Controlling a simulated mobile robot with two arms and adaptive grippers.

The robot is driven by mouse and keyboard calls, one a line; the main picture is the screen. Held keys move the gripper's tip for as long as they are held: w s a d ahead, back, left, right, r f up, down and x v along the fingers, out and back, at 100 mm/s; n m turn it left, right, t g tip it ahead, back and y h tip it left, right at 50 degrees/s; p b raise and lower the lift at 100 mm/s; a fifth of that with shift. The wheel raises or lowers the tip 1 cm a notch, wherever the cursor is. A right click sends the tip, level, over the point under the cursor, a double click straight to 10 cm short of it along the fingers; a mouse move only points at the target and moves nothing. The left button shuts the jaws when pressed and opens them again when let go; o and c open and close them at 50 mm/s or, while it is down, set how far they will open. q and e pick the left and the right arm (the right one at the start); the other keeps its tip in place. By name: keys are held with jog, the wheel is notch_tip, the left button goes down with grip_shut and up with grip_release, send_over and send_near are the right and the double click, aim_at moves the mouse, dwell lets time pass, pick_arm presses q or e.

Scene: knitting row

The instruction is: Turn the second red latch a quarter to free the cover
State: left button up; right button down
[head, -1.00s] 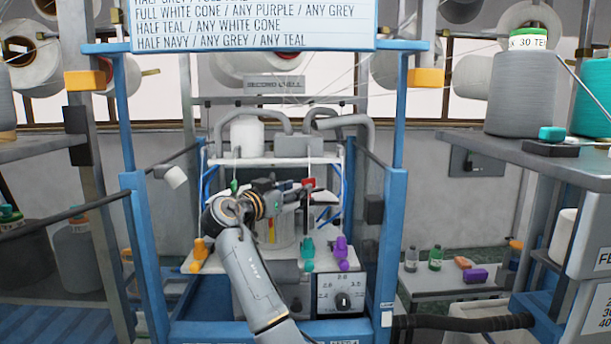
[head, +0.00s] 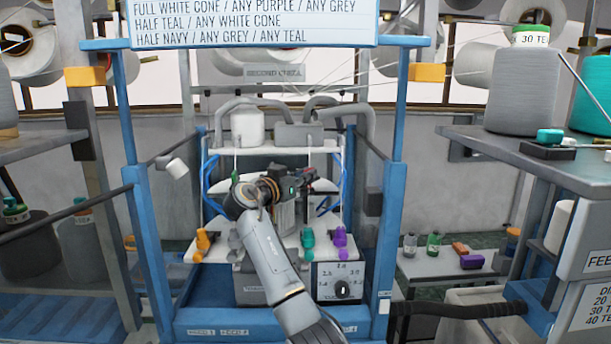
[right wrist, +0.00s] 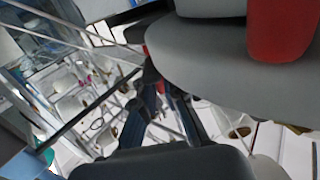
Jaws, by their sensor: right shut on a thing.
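My right arm reaches from the bottom middle into the blue-framed machine in the head view. Its gripper (head: 304,182) is at the middle of the machine, shut on a small red latch (head: 308,172), of which only a little shows. In the right wrist view a red piece (right wrist: 283,30) sits very close at the upper right, against a rounded grey body (right wrist: 225,70). The grey cover (head: 285,215) is partly hidden behind my wrist. How far the latch is turned cannot be told. My left gripper is out of view.
Blue posts (head: 392,240) flank the machine. A grey table (head: 560,160) with cones stands at the right.

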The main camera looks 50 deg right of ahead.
jog(key=n+t+b, duration=0.2)
jog(key=t, duration=0.1)
jog(key=shift+s+f+y+b, duration=0.2)
jog(key=shift+y+b, duration=0.1)
jog(key=shift+b, duration=0.1)
jog(key=n+t, duration=0.1)
jog(key=t+y+b, duration=0.1)
jog(key=shift+s+r+n+t, duration=0.15)
jog(key=shift+n+t, duration=0.25)
jog(key=shift+s+d+r+n+t+y, duration=0.1)
jog(key=shift+d+n+t+y, duration=0.05)
jog(key=shift+n+t+y, duration=1.1)
jog(key=shift+s+d+n+t+y, duration=0.1)
jog(key=shift+n+t+y, duration=0.9)
jog(key=shift+t, duration=0.35)
jog(key=shift+s+d+r+n+t+y, duration=0.1)
jog(key=shift+d+n+t+y, duration=0.05)
jog(key=shift+n+t+y, duration=1.1)
jog(key=shift+f, duration=0.1)
